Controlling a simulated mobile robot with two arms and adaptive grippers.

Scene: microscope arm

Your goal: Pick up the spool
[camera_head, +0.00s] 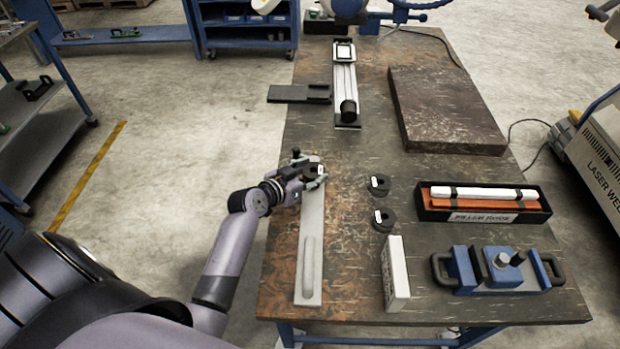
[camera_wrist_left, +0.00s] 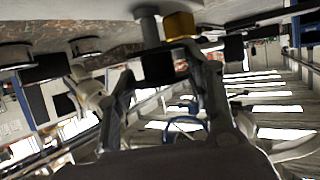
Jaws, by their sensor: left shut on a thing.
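My left gripper (camera_head: 308,178) is over the far end of a long grey metal strip, with its fingers shut around a small black spool (camera_head: 312,170) that has a pale label. In the left wrist view, the fingers (camera_wrist_left: 165,85) close on both sides of a black block-like part of the spool (camera_wrist_left: 158,64). I cannot tell whether the spool touches the strip. Two similar black pieces with white labels stand to the right on the table, one farther (camera_head: 379,185) and one nearer (camera_head: 384,219). My right gripper is not in view.
The grey strip (camera_head: 312,240) lies on the worn table. A white block (camera_head: 394,274), a blue clamp-like device (camera_head: 492,270) and a black case (camera_head: 484,202) are at the right. A dark slab (camera_head: 445,108) and a slide rail (camera_head: 345,85) lie farther back.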

